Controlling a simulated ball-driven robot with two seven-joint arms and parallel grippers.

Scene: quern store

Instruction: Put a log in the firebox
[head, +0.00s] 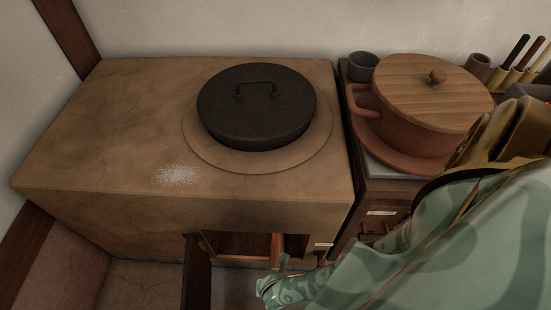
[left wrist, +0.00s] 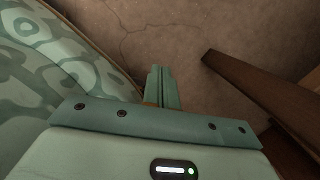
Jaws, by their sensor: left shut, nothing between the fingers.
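The firebox opening (head: 238,244) is in the front of a clay stove (head: 110,140) in the head view. Its inside shows reddish brown, and a dark door panel (head: 197,275) stands open at its left. No log can be clearly made out. In the left wrist view my left gripper (left wrist: 163,75) is shut and empty, over cracked clay-coloured ground. A dark wooden bar (left wrist: 260,92) lies to its right, apart from it.
A black lidded pan (head: 257,105) sits on the stove top beside a white powdery patch (head: 177,174). To the right stand a clay pot (head: 405,120) with a wooden lid (head: 430,92), a grey cup (head: 362,66) and upright utensils (head: 520,55). The stove's left top is clear.

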